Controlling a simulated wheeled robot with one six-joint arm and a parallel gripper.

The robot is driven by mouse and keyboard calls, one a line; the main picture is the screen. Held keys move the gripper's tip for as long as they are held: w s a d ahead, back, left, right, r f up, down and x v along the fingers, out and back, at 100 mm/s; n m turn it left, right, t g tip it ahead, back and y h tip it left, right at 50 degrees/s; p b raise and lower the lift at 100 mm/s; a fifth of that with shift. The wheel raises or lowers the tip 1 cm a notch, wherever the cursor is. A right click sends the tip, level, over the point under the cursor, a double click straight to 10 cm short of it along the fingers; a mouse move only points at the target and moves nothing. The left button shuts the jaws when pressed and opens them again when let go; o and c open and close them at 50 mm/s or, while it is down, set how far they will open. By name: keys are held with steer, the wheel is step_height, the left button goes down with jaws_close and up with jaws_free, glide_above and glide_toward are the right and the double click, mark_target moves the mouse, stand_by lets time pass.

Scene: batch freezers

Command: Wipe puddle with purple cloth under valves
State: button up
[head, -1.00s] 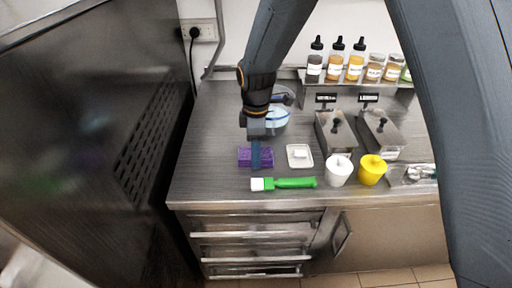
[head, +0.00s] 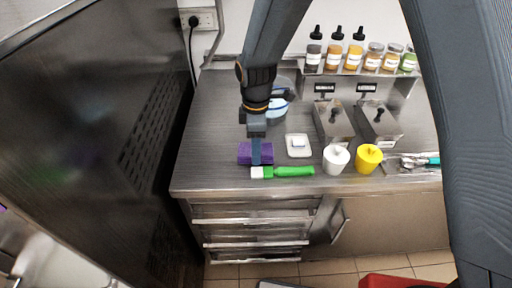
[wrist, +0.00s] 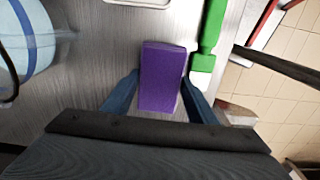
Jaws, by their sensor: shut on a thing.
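The purple cloth (head: 243,154) is a thick folded block at the counter's front left, just behind a green brush. My gripper (head: 256,156) points down over it and is shut on it. In the wrist view the cloth (wrist: 162,72) sits between the two blue fingers of my gripper (wrist: 160,98). I cannot tell whether the cloth touches the counter or hangs slightly above it. No puddle and no valves can be made out in either view.
The green brush (head: 294,171), a white dish (head: 298,153), a white cup (head: 335,160) and a yellow cup (head: 368,159) stand close by on the steel counter (head: 215,130). A dark machine (head: 90,110) stands left. Something red (head: 395,282) lies low at front right.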

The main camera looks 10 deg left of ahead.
steer(key=shift+r+p, duration=1.5)
steer(key=shift+r, duration=1.1)
steer(key=shift+r+p, duration=1.05)
steer(key=shift+r, duration=0.5)
steer(key=shift+f, duration=0.1)
